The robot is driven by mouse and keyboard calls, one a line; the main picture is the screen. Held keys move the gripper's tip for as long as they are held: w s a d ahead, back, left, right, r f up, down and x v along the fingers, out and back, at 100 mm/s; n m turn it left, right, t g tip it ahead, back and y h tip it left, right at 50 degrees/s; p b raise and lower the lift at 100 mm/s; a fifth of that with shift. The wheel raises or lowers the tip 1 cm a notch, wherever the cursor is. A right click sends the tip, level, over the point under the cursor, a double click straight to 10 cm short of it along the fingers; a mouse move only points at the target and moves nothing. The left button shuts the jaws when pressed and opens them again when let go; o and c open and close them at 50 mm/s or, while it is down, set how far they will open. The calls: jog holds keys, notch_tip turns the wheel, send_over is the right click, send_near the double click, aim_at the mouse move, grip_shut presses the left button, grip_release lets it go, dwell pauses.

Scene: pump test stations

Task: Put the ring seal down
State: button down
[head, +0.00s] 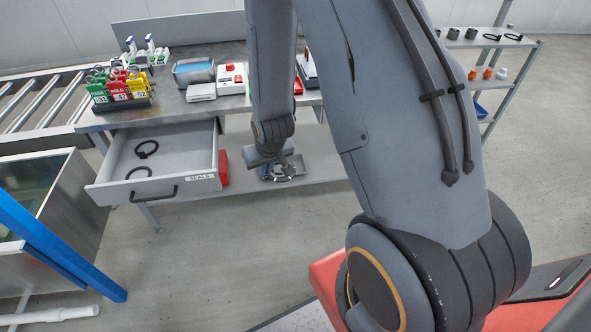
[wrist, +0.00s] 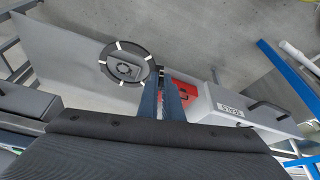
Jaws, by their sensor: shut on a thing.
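The ring seal (wrist: 104,70) is a dark ring with white marks, seen at upper left of centre in the wrist view. My gripper (wrist: 163,75) is shut on its right edge. In the head view my gripper (head: 283,165) hangs right of the open drawer, in front of the bench's lower shelf, and the seal shows only small and partly hidden at its tip. The ring appears held in the air. A grey squarish thing with a round top (wrist: 127,71) shows through the ring; I cannot tell its distance below.
The open drawer (head: 109,193) labelled SEALS holds two black rings (head: 147,149). A red box (head: 223,168) is beside it. The bench top (head: 172,108) carries tagged stands, a blue-topped bin and a white device. The lower shelf (head: 325,166) has bare room right of my gripper.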

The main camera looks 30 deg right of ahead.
jog(key=w+d+f+m+b, duration=0.1)
jog(key=w+d+f+b, duration=0.7)
jog(key=w+f+b, duration=0.55)
jog(key=w+d+f+m+h+b, duration=0.1)
jog(key=w+d+f+b, duration=0.85)
jog(key=w+b, duration=0.7)
jog(key=w+d+f+m+b, duration=0.1)
jog(key=w+d+f+b, duration=0.6)
jog(key=w+f+b, duration=0.85)
jog(key=s+f+b, duration=0.1)
jog(key=f+b, duration=0.1)
jog(key=s+f+b, duration=0.1)
jog(key=f+b, duration=0.1)
jog(key=f, duration=0.1)
jog(key=s+f+b, duration=0.1)
jog(key=f+b, duration=0.1)
jog(key=f, duration=0.1)
jog(key=shift+s+a+f+b, duration=0.15)
jog(key=shift+s+b, duration=0.05)
jog(key=shift+b, duration=0.1)
jog(key=c, duration=1.9)
grip_release()
jog(key=shift+c, duration=0.2)
jog(key=p+v, duration=0.5)
jog(key=v, duration=0.7)
jog(key=shift+a+p, duration=0.2)
jog(key=shift+p, duration=0.2)
